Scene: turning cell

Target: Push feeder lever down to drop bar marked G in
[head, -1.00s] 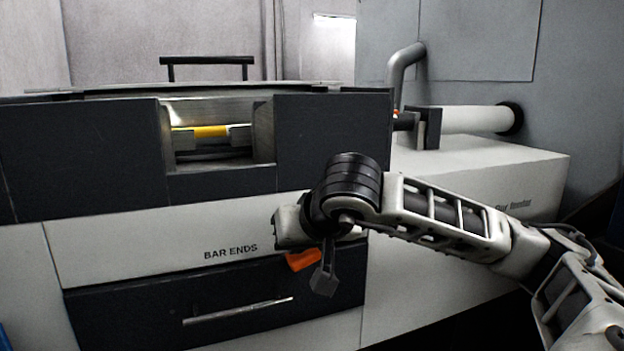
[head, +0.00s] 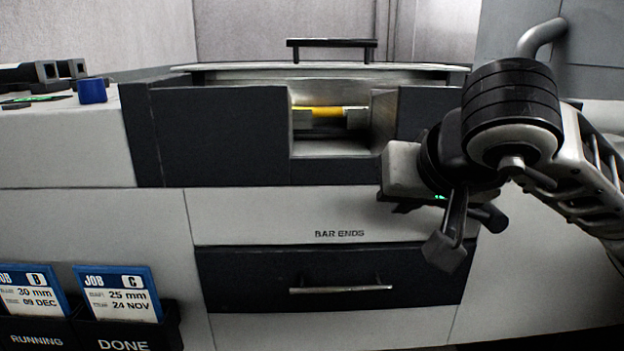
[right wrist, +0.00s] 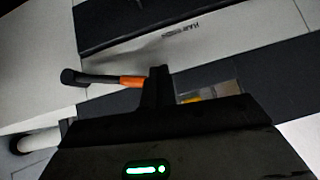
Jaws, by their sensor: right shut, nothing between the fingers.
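The feeder lever (right wrist: 105,79), a dark rod with a black knob and an orange band, shows in the right wrist view. The shut, empty fingers of my right gripper (right wrist: 157,88) stand at the inner end of the orange band; I cannot tell whether they touch it. In the head view my right gripper (head: 405,172) is in front of the machine's right side, and my wrist hides most of the lever. A yellow bar (head: 327,112) lies in the machine's window; no letter can be read on it. My left gripper is not in view.
A dark drawer (head: 240,275) with a metal handle sits below the BAR ENDS panel (head: 270,222). At the lower left, job cards B (head: 32,297) and C (head: 118,294) stand in holders marked RUNNING and DONE. A blue block (head: 92,91) is on the left ledge.

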